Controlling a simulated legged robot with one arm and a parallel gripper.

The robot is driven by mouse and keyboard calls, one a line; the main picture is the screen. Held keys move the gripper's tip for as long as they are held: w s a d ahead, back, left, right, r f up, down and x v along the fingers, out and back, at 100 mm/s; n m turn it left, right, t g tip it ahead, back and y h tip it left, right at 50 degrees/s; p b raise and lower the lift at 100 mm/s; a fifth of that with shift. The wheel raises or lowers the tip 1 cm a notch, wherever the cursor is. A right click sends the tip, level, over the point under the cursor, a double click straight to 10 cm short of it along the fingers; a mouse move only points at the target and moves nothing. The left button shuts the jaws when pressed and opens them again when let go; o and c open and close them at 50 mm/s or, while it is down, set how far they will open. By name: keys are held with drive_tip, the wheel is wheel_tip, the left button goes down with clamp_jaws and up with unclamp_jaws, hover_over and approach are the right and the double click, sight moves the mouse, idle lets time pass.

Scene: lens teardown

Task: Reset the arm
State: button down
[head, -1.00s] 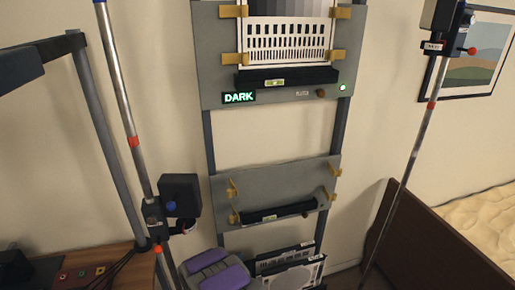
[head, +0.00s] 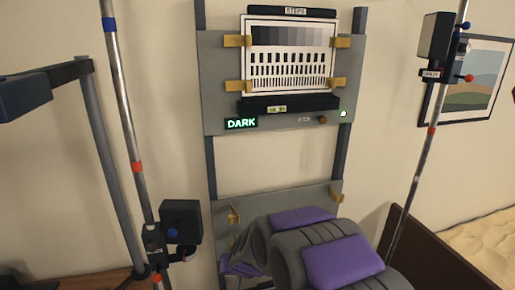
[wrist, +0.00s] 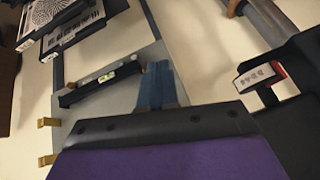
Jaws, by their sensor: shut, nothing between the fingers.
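My gripper (wrist: 157,82) shows in the wrist view as blue-grey fingers pressed together, with nothing between them. It points at the grey lower panel (wrist: 128,105) and covers part of it; I cannot tell whether it touches. In the head view my grey arm with purple pads rises in front of the lower panel (head: 285,195) and hides most of it. The fingers cannot be made out in the head view.
The upper panel (head: 220,85) holds a test chart (head: 290,60) in yellow clips, above a lit DARK sign (head: 241,124). Poles with black boxes stand left (head: 181,221) and right (head: 437,36). Charts (wrist: 75,32) show in the wrist view. A bed (head: 485,235) is at right.

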drive_tip(key=s+d+r+g+h, duration=0.1)
drive_tip(key=s+d+r+g, duration=0.1)
drive_tip(key=s+d, duration=0.5)
drive_tip(key=s+d+r+g+h, duration=0.1)
drive_tip(key=s+d+r+g, duration=0.2)
drive_tip(key=s, duration=1.6)
drive_tip(key=s+d+r+m+g+h, duration=0.1)
drive_tip(key=s+d+r, duration=0.4)
drive_tip(key=s+d, duration=0.7)
drive_tip(key=shift+s+d+r+g, duration=0.3)
drive_tip(key=shift+s+g, duration=0.15)
drive_tip(key=shift+g, duration=0.45)
drive_tip(key=shift+a, duration=0.25)
